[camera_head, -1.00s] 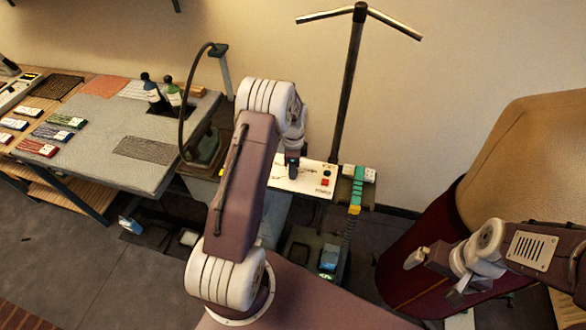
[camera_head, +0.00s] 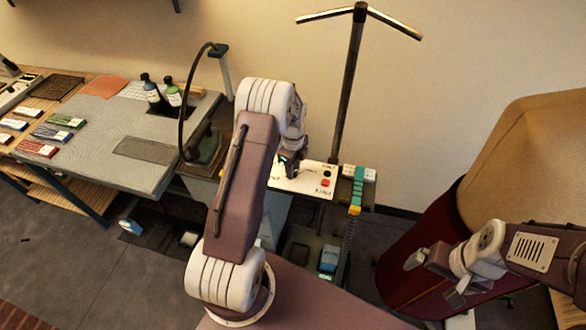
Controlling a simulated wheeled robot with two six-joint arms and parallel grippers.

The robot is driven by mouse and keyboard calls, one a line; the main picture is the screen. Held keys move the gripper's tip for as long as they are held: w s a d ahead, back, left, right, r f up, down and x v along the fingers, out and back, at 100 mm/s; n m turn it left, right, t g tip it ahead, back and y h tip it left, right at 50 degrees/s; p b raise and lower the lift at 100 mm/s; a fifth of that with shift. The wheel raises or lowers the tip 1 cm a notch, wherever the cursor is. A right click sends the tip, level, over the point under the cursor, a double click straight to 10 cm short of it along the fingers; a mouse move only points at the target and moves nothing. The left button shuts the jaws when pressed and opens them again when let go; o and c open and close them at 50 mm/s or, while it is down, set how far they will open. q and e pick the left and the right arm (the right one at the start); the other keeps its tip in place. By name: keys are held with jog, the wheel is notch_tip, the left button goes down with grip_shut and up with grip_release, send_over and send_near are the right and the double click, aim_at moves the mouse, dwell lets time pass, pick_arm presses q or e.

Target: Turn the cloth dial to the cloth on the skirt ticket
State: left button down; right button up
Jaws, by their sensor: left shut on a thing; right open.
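The white control panel (camera_head: 312,186) stands at the centre on the machine table, with a red button and small dark print. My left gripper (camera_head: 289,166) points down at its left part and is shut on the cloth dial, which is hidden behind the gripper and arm. The dial's pointer and cloth marks cannot be read. My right gripper (camera_head: 432,262) is open and empty in front of the dark red skirt (camera_head: 400,270) on the right. I cannot make out a skirt ticket.
A grey-topped table (camera_head: 98,165) at left holds cloth swatches, several small coloured cards and two dark bottles (camera_head: 152,90). A steamer iron (camera_head: 205,148) with a curved hose stands left of my arm. A dark pole (camera_head: 350,85) with a crossbar rises behind the panel.

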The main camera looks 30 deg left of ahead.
pick_arm(q)
jog(key=shift+w+r, duration=0.15)
jog(key=shift+w, duration=0.05)
jog(key=c, duration=1.1)
grip_release()
jog(key=shift+s, duration=0.1)
notch_tip(320, 180, up, 9)
jog(key=shift+b, duration=0.9)
jog(key=shift+d, duration=0.1)
